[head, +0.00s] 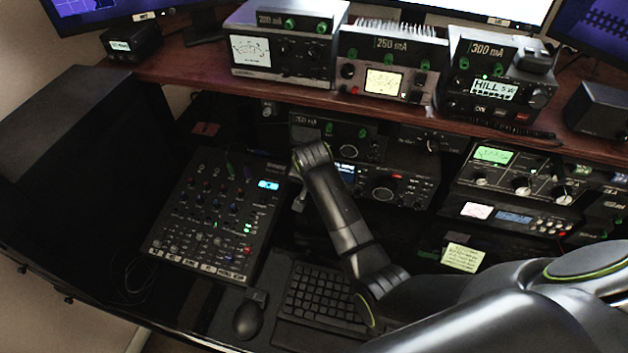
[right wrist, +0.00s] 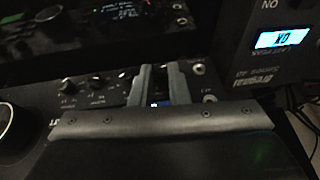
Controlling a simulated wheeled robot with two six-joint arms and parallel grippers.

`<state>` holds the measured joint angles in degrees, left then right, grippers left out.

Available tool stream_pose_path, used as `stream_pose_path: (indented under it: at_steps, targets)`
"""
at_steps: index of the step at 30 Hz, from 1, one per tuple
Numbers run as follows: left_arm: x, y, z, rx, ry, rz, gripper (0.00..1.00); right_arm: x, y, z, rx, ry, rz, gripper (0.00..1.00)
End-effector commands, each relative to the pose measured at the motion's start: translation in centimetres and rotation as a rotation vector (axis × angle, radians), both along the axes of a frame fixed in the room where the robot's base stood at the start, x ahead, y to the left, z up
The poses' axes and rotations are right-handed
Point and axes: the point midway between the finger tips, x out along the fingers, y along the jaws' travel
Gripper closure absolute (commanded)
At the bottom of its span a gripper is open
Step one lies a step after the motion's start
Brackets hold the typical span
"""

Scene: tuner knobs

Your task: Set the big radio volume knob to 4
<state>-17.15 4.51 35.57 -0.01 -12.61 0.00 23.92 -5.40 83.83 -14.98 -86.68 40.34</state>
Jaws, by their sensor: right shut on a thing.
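The big radio (head: 402,186) sits under the shelf, with a large round tuning dial (head: 383,190) at its right part. In the right wrist view its panel is turned over, with a large dial (right wrist: 12,126) at the left and a row of small knobs (right wrist: 97,83). My right gripper (right wrist: 161,72) has its fingers close together at the end of this row, against the panel. It is shut on what seems a small knob there, which the fingers hide. I cannot read a volume scale or pointer. My left gripper is not in view.
The mixer (head: 215,215) lies left of my right arm, and its lit display (right wrist: 283,38) shows in the right wrist view. A keyboard (head: 322,297) and a mouse (head: 249,315) lie in front. More radios stand on the shelf (head: 190,65) above.

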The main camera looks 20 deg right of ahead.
Motion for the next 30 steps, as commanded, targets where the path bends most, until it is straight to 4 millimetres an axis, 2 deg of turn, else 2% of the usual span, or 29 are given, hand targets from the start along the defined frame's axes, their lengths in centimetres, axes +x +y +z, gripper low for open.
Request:
stream_pose_path:
  at_steps: [1, 9, 16, 27, 28, 30]
  targets:
    - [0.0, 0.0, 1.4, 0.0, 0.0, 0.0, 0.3, -0.3, -0.3, 0.5, 0.032, -0.019, -0.002, 1.0]
    - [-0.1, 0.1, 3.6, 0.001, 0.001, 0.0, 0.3, -0.6, -0.8, 0.1, 0.228, -0.151, -0.001, 1.0]
    - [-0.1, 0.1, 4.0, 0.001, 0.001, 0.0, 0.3, -0.6, -0.9, -0.2, 0.331, -0.222, -0.001, 1.0]
    - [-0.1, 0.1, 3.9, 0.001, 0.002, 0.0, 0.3, -0.6, -0.9, -0.3, 0.344, -0.233, -0.001, 1.0]
    - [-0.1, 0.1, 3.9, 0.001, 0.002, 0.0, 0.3, -0.6, -0.9, -0.3, 0.343, -0.232, -0.001, 0.82]
    - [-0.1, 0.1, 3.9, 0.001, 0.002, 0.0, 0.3, -0.6, -0.9, -0.3, 0.343, -0.232, -0.001, 0.76]
